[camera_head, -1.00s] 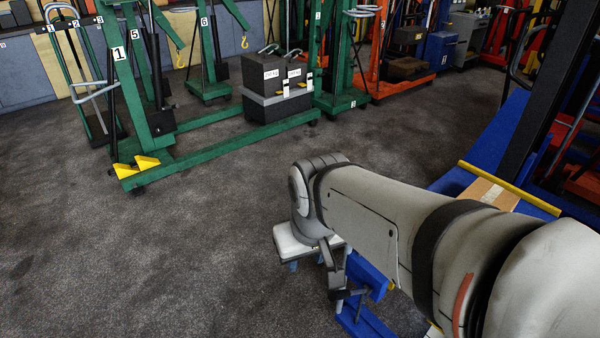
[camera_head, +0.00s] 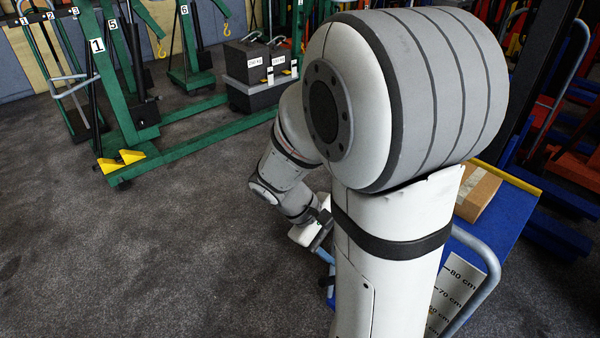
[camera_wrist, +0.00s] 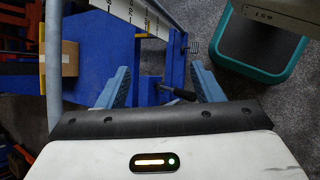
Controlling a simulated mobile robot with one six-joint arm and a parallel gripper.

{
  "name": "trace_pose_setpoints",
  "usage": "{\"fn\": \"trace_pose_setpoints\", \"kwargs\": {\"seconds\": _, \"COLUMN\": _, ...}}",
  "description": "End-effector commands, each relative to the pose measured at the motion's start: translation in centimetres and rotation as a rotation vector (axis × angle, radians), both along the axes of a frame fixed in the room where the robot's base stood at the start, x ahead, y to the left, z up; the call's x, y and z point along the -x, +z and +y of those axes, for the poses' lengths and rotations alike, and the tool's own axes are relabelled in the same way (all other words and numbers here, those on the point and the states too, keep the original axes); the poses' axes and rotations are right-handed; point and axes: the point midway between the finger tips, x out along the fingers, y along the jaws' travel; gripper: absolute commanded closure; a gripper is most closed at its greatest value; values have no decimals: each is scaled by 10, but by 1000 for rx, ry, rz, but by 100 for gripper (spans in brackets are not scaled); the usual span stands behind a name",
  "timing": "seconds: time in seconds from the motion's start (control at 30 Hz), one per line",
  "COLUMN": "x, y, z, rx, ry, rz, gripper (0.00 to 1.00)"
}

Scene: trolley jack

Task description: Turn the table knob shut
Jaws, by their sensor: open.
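The blue lift table (camera_head: 516,222) is at the right of the head view, partly behind my arm. In the wrist view its blue frame (camera_wrist: 148,62) lies beyond my gripper (camera_wrist: 160,76). A dark handle (camera_wrist: 182,94), which looks like the table knob, sticks out from the blue frame between my two light blue fingers. The fingers are apart, one on each side, and nothing is clamped between them. I cannot tell how near the knob is in depth.
A cardboard box (camera_head: 478,190) lies on the table. A grey push bar (camera_head: 489,275) and a centimetre scale (camera_head: 462,286) stand beside my arm. A green hoist (camera_head: 178,152) with dark weights (camera_head: 255,68) is at the back left. The floor at left is clear.

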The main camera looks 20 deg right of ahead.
Motion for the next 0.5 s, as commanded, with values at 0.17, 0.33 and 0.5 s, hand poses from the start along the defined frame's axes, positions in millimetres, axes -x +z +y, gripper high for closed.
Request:
{"fn": "trace_pose_setpoints", "kwargs": {"seconds": 0.17, "x": -22, "y": -21, "z": -33, "rx": 211, "ry": 169, "rz": 241, "gripper": 40}}
{"fn": "trace_pose_setpoints", "kwargs": {"seconds": 0.33, "x": -52, "y": -44, "z": -56, "rx": 399, "ry": 358, "rz": 429, "gripper": 40}}
{"fn": "trace_pose_setpoints", "kwargs": {"seconds": 0.5, "x": -86, "y": -78, "z": -67, "rx": 572, "ry": 578, "rz": 582, "gripper": 40}}
